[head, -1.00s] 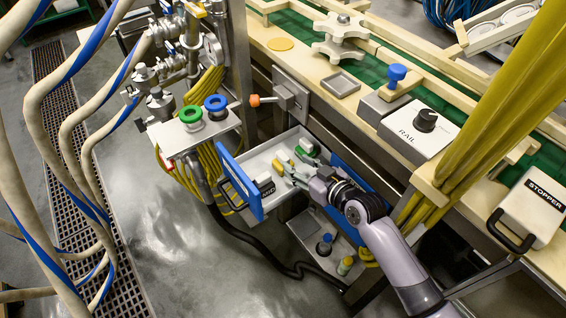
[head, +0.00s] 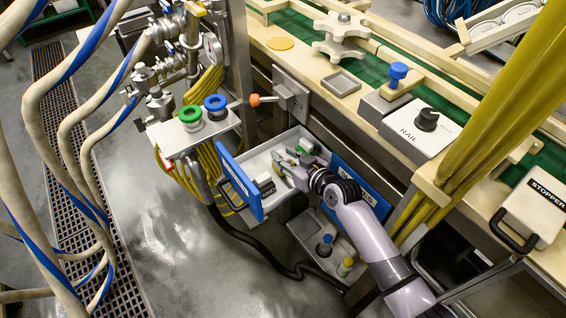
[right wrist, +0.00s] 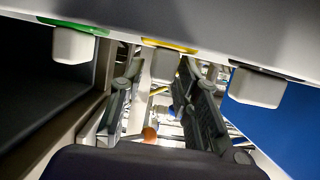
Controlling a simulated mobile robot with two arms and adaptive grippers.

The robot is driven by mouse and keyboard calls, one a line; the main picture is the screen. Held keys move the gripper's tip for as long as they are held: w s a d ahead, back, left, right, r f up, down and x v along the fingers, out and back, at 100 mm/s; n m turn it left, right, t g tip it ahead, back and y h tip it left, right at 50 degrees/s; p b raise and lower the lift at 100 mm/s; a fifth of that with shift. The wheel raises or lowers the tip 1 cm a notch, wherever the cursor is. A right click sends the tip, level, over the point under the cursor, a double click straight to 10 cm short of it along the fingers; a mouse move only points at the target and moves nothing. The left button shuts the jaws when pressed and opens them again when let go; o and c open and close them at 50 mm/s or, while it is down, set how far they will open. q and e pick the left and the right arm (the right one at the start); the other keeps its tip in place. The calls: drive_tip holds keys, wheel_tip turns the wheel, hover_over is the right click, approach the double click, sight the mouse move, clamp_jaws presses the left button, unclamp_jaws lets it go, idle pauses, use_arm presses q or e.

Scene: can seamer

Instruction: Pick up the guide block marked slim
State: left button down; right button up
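The guide blocks are small white blocks with coloured parts in the open drawer (head: 262,158). A green-marked block (head: 305,146) lies near the drawer's back and also shows in the right wrist view (right wrist: 75,45). A yellow-marked block (right wrist: 165,64) sits between the fingertips in the right wrist view; in the head view my gripper mostly covers it. A third white block (right wrist: 257,88) is at the right there. No "slim" marking is readable. My right gripper (head: 281,163) reaches into the drawer, fingers apart, with gaps beside the yellow-marked block. My left gripper is out of view.
Below is a shelf (head: 312,250) with small bottles. The RAIL box (head: 418,132) stands on the bench above.

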sight(286, 158)
clamp_jaws()
drive_tip(key=shift+r, duration=0.1)
idle(0.3)
wheel_tip(286, 158, up, 20)
drive_tip(key=p, duration=1.8)
drive_tip(key=shift+p, duration=0.3)
